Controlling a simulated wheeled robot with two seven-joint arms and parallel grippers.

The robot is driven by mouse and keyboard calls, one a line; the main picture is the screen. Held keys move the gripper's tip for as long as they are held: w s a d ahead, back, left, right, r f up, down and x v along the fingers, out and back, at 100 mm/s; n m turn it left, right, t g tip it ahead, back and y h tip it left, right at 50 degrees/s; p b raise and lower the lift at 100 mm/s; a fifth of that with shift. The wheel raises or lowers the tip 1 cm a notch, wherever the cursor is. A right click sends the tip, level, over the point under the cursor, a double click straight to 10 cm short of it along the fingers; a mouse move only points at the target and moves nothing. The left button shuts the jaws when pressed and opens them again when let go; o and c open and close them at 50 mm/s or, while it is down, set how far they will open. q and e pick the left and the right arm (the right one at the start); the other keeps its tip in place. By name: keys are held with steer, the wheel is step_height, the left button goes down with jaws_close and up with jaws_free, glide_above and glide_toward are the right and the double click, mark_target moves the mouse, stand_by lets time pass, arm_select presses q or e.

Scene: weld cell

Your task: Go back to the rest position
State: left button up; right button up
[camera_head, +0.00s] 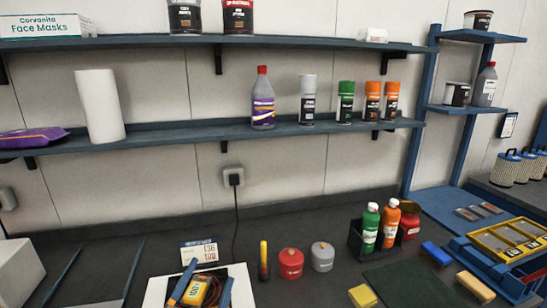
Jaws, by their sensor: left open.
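My left gripper (211,275) shows at the bottom edge, left of the middle, as two blue fingers pointing up the picture. The fingers stand apart, so it is open. A yellow and dark meter (197,292) with a red lead shows between and behind the fingers, on a white tray (243,285). I cannot tell whether the fingers touch the meter. The rest of the left arm is out of the picture. My right gripper is not in view.
A yellow-topped marker (263,260), a red can (290,263) and a grey can (322,257) stand right of the tray. A small calendar (199,250) stands behind. A black caddy (362,243) holds bottles. Shelves (180,133) line the wall. Blue bars (134,270) lie left.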

arm_select(q)
steer(key=s+a+f+n+g+y, duration=0.35)
steer(key=s+f+g, duration=0.3)
steer(key=f, duration=0.55)
steer(key=s+f+n+g+h, duration=0.1)
steer(key=s+f+g, duration=0.4)
steer(key=s, duration=0.4)
steer(key=s+f+n+g+h, duration=0.1)
steer(key=s+f+g, duration=0.2)
steer(key=s+f, duration=0.5)
step_height(320, 180, down, 20)
steer(key=s+g+b, duration=0.2)
steer(key=s+b, duration=0.1)
steer(key=b, duration=0.3)
steer(key=s+a+f+b, duration=0.2)
steer(key=s+f+b, duration=0.2)
steer(key=s+f, duration=0.8)
step_height(320, 180, down, 2)
steer(key=shift+a+f+g, duration=0.1)
steer(key=shift+a+g, duration=0.25)
steer(key=shift+a, duration=0.05)
